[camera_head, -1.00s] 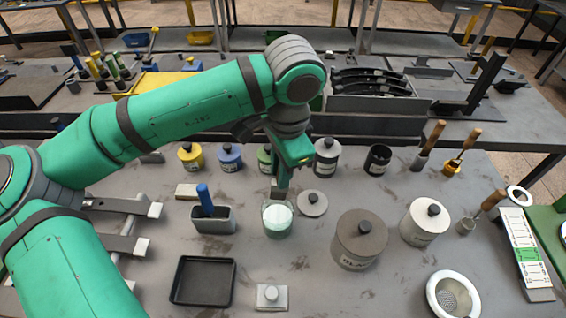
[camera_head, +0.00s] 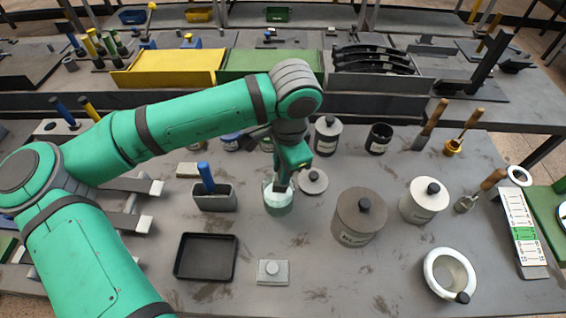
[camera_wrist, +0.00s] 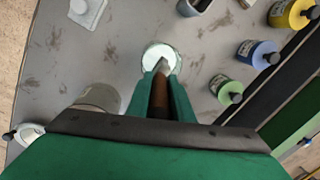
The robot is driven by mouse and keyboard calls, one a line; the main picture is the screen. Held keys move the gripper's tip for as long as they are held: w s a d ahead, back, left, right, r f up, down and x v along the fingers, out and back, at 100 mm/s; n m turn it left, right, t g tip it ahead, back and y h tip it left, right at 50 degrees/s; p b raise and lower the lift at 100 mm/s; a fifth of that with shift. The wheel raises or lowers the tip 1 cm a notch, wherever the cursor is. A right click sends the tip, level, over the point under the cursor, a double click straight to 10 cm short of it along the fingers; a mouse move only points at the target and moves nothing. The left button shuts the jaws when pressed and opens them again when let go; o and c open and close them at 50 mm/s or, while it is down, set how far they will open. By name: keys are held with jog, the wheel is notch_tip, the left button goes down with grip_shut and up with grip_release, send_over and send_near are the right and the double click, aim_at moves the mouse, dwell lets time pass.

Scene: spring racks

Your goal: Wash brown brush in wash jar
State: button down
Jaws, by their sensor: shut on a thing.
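The wash jar (camera_head: 278,203) is a clear glass jar with pale, milky green liquid, standing on the grey table in the middle of the head view. In the wrist view (camera_wrist: 150,57) its round mouth lies just beyond my fingertips. My gripper (camera_head: 285,184) is at the jar's mouth, pointing down. It is shut on the brown brush (camera_wrist: 160,92), whose brown handle runs between the green fingers. The brush's pale tip (camera_wrist: 163,67) appears over or in the jar's opening. How deep it sits in the liquid I cannot tell.
A grey holder with a blue-handled tool (camera_head: 206,178) stands left of the jar. A round lid (camera_head: 313,182) lies close to its right. A large dark lidded pot (camera_head: 358,222) and a white lidded pot (camera_head: 422,205) stand further right. A black tray (camera_head: 206,279) lies front left.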

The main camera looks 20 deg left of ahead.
jog(key=shift+w+a+f, duration=0.1)
jog(key=shift+a+f, duration=0.05)
jog(key=shift+f, duration=0.9)
jog(key=shift+a+f, duration=0.2)
jog(key=shift+f, duration=0.9)
jog(key=shift+w+a+f, duration=0.1)
jog(key=shift+a+f, duration=0.05)
jog(key=shift+f, duration=0.9)
